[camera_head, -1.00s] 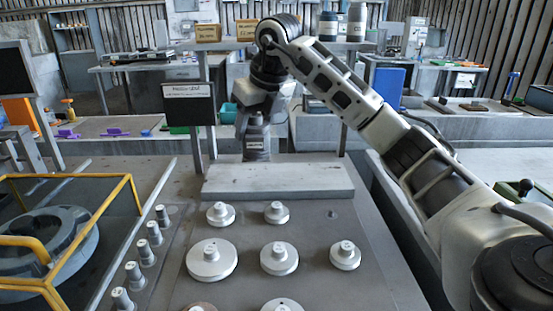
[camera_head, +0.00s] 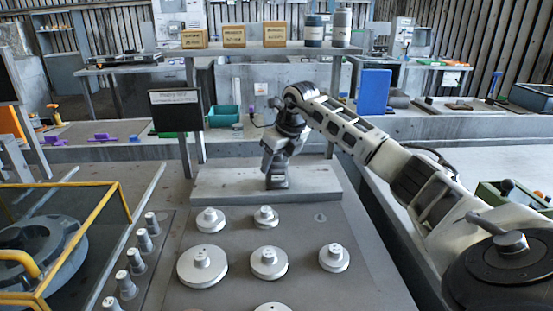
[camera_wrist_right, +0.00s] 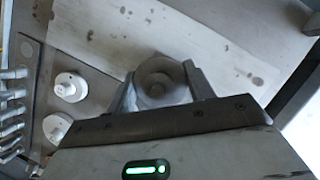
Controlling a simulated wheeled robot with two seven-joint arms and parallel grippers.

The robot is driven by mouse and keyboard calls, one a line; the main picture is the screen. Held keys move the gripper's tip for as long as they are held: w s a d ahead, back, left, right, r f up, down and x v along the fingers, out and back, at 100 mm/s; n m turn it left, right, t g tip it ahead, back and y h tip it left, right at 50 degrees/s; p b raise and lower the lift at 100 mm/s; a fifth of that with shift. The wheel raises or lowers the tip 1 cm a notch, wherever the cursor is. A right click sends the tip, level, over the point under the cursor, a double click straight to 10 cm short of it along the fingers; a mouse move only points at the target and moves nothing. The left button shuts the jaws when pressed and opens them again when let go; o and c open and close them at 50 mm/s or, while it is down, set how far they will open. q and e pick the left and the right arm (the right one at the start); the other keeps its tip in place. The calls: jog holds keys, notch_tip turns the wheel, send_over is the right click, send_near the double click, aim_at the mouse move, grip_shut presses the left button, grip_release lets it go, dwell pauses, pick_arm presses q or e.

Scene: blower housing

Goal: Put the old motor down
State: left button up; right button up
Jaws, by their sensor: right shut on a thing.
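The old motor (camera_head: 277,182) is a small, dark grey, rounded body. My right gripper (camera_head: 276,168) is shut on it from above, over the pale grey raised slab (camera_head: 225,184) at the back of the bench. In the right wrist view the motor's round end (camera_wrist_right: 157,84) sits between the two fingers (camera_wrist_right: 160,90), above a pale, dark-spotted surface (camera_wrist_right: 205,45). The motor looks upright and very close to the slab. I cannot tell whether its underside touches it. My left gripper is not in view.
Several silver flanged discs (camera_head: 203,265) stand on the bench in front of the slab, with a row of small cylinders (camera_head: 144,240) to their left. A black sign (camera_head: 174,110) stands behind the slab's left end. A yellow-framed guard (camera_head: 128,205) is at left. The slab's right part looks clear.

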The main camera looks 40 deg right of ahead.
jog(key=shift+f, duration=0.1)
jog(key=o, duration=1.3)
jog(key=shift+c, duration=0.2)
jog(key=v, duration=1.2)
jog(key=shift+s+a, duration=0.1)
